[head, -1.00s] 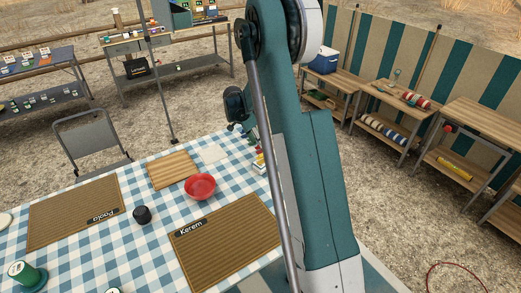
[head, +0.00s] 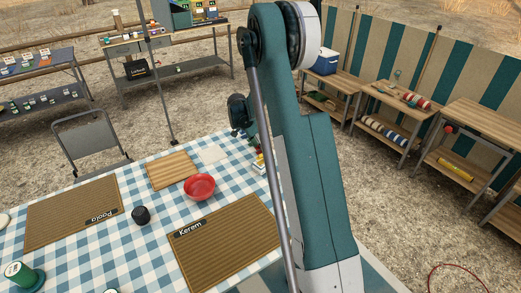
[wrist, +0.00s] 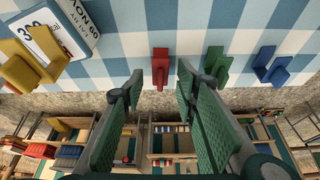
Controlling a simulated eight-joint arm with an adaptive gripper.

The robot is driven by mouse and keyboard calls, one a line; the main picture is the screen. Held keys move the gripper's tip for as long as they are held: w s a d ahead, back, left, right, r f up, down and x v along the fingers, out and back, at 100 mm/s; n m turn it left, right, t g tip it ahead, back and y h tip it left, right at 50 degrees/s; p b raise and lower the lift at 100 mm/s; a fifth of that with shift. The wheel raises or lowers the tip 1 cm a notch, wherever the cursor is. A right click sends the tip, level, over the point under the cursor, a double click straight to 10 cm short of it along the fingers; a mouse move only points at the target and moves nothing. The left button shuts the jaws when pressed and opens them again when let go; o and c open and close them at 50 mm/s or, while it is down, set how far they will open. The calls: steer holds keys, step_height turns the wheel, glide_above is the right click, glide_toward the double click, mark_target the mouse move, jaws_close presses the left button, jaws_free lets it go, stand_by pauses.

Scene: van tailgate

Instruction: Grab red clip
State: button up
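The red clip (wrist: 160,68) lies on the checked tablecloth near the table's edge, upper middle in the wrist view. My gripper (wrist: 158,88) is open and empty, with its green fingers spread and the red clip beyond the gap between their tips. A green clip (wrist: 216,66) and a blue clip (wrist: 270,66) sit to the right of the red one. A yellow clip (wrist: 22,66) is at the far left. In the head view my arm hides most of the gripper, and I cannot make out the red clip there.
A printed box (wrist: 66,28) stands beside the yellow clip. Cloth around the red clip is clear.

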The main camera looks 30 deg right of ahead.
steer(key=c, duration=0.7)
steer(key=shift+r, duration=0.1)
steer(key=shift+r+p, duration=1.2)
steer(key=shift+r, duration=3.7)
